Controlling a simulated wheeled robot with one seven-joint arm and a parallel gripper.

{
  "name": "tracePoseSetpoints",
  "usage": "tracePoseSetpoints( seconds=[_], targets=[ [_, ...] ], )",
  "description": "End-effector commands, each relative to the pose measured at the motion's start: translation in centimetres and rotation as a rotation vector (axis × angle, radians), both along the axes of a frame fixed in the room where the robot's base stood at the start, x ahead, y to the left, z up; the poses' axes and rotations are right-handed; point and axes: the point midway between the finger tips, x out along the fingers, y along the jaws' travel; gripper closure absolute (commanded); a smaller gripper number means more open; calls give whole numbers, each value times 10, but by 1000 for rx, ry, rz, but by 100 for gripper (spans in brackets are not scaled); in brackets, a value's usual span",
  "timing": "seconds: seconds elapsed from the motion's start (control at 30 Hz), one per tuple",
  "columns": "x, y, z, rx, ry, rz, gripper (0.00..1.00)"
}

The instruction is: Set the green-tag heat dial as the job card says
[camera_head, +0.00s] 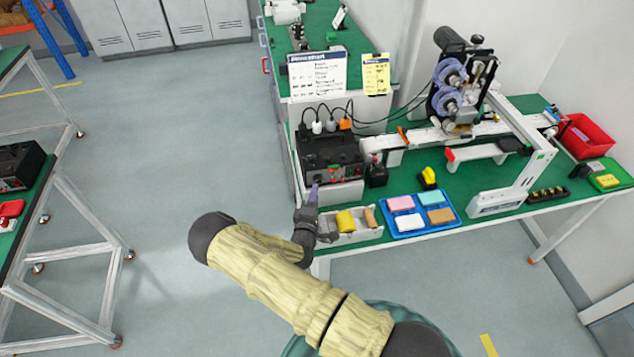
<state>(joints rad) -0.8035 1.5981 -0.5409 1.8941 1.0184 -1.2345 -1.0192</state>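A black control box (331,152) stands on a white base at the left end of the green bench. Small red lights, a green mark and dials show on its face, too small to read. I cannot tell which dial is the green-tag heat dial. A white printed card (318,74) and a yellow card (376,75) stand behind the box; their text is not legible. My gripper (315,192) is just in front of the box's lower left, beside a light tray. I cannot tell whether it touches anything or how far its fingers are apart.
The light tray (367,234) holds a yellow item and a brown item. A blue tray (448,222) with coloured blocks lies to its right. A coder machine (455,95) with purple reels and a conveyor stands behind. Plugs and cables run behind the box.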

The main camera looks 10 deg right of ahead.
Motion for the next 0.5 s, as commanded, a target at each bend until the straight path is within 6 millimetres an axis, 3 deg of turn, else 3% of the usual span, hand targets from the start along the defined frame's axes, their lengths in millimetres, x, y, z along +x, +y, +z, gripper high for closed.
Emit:
tracePoseSetpoints(
  seconds=[0.2,0.5],
  targets=[
    [32,-14,2,1,-1,-1,65],
    [46,-19,0,0,0,1,65]
  ],
)
